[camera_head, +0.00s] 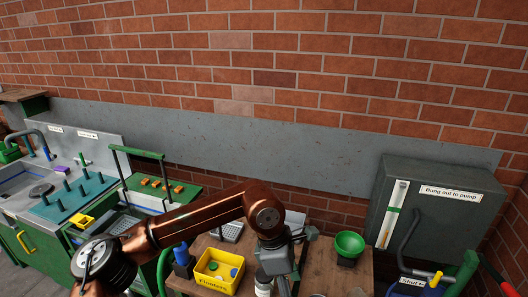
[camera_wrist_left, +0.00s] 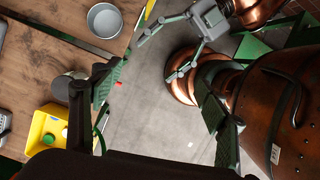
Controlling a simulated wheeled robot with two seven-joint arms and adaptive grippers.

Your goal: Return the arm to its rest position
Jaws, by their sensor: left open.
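My left arm (camera_head: 190,221) comes in from the left in the head view and bends down at a copper elbow. My left gripper (camera_head: 279,270) hangs from it over the front of the wooden bench, with its fingertips hard to make out there. In the left wrist view my left gripper (camera_wrist_left: 162,100) has its two green-padded fingers wide apart with nothing between them, only grey floor behind. My right gripper (camera_wrist_left: 163,57) shows beyond it in that view, fingers spread and empty. It is not clear in the head view.
A yellow Floaters bin (camera_head: 205,283) with green and blue pieces stands left of my left gripper. A green bowl (camera_head: 349,244) on the wooden bench (camera_head: 328,276) is to the right. A grey cabinet (camera_head: 440,220) stands far right; a green-framed sorting station (camera_head: 120,165) is left.

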